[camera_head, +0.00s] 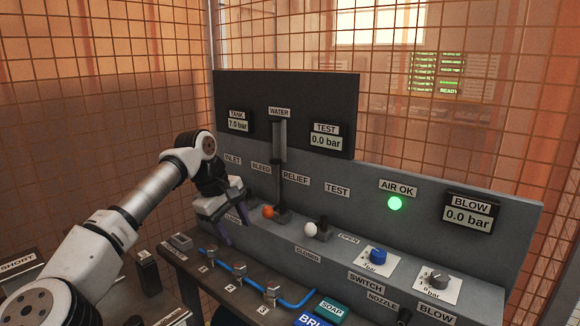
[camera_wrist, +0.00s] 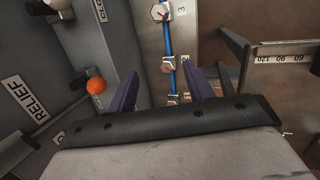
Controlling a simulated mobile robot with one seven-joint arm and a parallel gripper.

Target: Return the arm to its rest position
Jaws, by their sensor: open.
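My gripper (camera_head: 234,223) is at the end of my arm, which reaches in from the lower left in the head view. It hangs in front of the left part of the grey control panel (camera_head: 490,287), near the orange knob (camera_head: 268,212). In the wrist view my gripper (camera_wrist: 163,90) shows two purple fingers spread apart with nothing between them. The orange knob (camera_wrist: 96,85) is left of the fingers there, apart from them. The blue hose with its metal fittings (camera_wrist: 168,65) runs beyond the gap between the fingers.
A white knob (camera_head: 310,230) stands right of the orange one. Blue (camera_head: 378,256) and grey dials (camera_head: 440,281) sit further right. A green lamp (camera_head: 395,203) is lit under AIR OK. The TANK display (camera_head: 237,121) reads 7.0 bar. Wire mesh (camera_head: 110,120) encloses the place.

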